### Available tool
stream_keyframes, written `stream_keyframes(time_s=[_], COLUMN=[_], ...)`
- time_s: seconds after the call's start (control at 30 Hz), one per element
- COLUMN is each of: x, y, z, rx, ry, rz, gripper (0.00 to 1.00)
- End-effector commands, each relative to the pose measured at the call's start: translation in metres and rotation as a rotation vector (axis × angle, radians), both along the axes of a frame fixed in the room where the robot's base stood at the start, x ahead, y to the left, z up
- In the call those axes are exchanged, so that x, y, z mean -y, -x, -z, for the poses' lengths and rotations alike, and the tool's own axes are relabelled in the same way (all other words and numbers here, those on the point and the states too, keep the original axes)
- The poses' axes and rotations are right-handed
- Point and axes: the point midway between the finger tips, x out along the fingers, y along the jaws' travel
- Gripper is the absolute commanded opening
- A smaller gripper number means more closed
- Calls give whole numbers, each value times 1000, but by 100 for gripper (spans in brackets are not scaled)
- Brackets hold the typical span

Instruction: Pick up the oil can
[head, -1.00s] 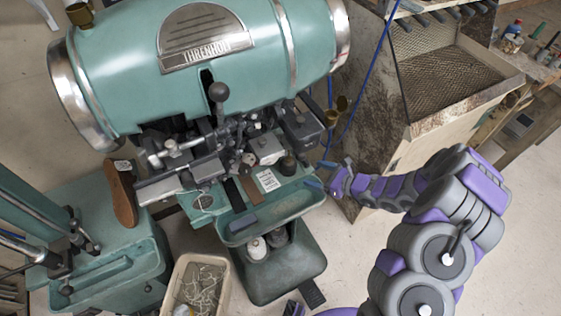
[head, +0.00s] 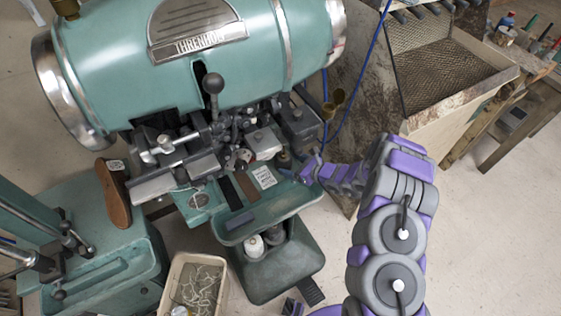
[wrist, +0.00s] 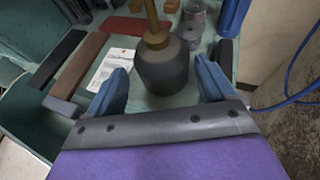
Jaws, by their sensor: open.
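The oil can is a dark grey, rounded can with a brass neck and spout (wrist: 163,70), standing upright on the machine's green tray in the wrist view. In the head view the oil can (head: 283,158) is small, at the tray's back right, beside my gripper. My gripper (head: 305,171) reaches in from the right over the tray. In the wrist view my gripper (wrist: 163,82) is open, one blue finger on each side of the can's body, with visible gaps. I cannot tell how deep the can sits between the fingers.
A green stitching machine (head: 110,75) rises behind the tray (head: 285,202). A printed card (wrist: 111,68), a brown strip (wrist: 77,72) and a grey block (wrist: 62,106) lie left of the can. A blue cable (wrist: 290,95) hangs at right.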

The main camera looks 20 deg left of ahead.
Motion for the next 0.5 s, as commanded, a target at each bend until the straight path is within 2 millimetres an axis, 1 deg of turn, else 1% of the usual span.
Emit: stream_keyframes(time_s=[0.07, 0.13, 0.3, 0.4, 0.5], x=[-2, -10, -41, -55, -59], y=[-2, -5, -14, -16, -17], z=[2, 6, 20, 25, 28], rx=[1, 0, 0, -1, -5], ry=[-2, 0, 13, 18, 18], rz=[0, 0, -1, -3, -1], gripper=[83, 83, 83, 83, 83])
